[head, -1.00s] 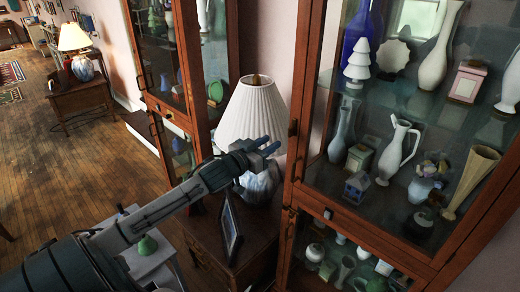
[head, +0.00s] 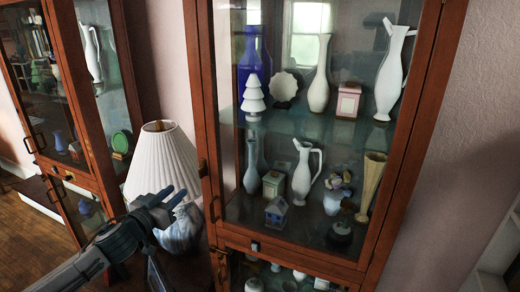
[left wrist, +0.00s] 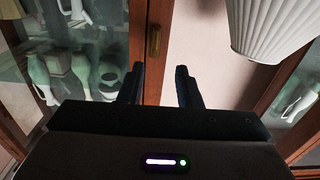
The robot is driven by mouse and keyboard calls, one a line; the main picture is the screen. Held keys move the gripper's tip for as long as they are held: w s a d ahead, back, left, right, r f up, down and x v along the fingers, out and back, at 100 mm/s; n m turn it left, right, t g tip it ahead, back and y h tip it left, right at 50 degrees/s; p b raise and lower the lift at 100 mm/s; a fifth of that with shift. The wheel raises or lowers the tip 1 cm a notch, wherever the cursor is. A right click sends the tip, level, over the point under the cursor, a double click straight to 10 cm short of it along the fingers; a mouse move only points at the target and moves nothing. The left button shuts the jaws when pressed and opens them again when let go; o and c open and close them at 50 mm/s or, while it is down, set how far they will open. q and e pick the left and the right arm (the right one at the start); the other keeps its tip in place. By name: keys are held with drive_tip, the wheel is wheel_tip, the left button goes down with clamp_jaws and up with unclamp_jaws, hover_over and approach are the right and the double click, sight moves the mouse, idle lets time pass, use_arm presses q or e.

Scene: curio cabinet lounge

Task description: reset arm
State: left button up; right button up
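My left arm (head: 95,260) reaches in from the lower left of the head view. My left gripper (head: 172,196) is in front of the table lamp's lower part, with nothing between its fingers. In the left wrist view the two dark fingers (left wrist: 160,82) stand apart, with a cabinet door frame and a pale wall beyond them. My right gripper is in neither view.
A lamp with a pleated white shade (head: 163,160) stands between two glass-fronted wooden cabinets. The near cabinet (head: 207,120) holds vases, jugs and small boxes behind closed glass. The other cabinet (head: 62,90) is at left. Bare wall (head: 460,150) is at right.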

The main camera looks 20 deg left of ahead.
use_arm(q)
drive_tip(key=s+d+f+n+g+y, duration=0.1)
drive_tip(key=s+d+f+g+y, duration=0.15)
drive_tip(key=s+f, duration=0.45)
drive_tip(key=s+d+f+n+g+y, duration=0.1)
drive_tip(key=s+d+f+g, duration=0.25)
drive_tip(key=f, duration=0.55)
drive_tip(key=s+d+f+m+g+h, duration=0.1)
drive_tip(key=s+d+f+g, duration=0.25)
drive_tip(key=s, duration=0.35)
drive_tip(key=s+d+f+g, duration=0.2)
drive_tip(key=s+d+f, duration=0.15)
drive_tip(key=s, duration=0.35)
drive_tip(key=s+d+f+m+g+h, duration=0.1)
drive_tip(key=s+d+f+g, duration=0.2)
drive_tip(key=s, duration=0.4)
wheel_tip(320, 180, down, 35)
drive_tip(key=a+g+b, duration=0.1)
drive_tip(key=a+b, duration=0.1)
drive_tip(key=b, duration=0.2)
drive_tip(key=s+a+f+g+b, duration=0.1)
drive_tip(key=s+f+b, duration=0.1)
drive_tip(key=s+f, duration=1.6)
wheel_tip(320, 180, down, 2)
drive_tip(key=shift+s+a+f, duration=0.1)
drive_tip(key=shift+s+a, duration=0.05)
drive_tip(key=shift+s, duration=0.2)
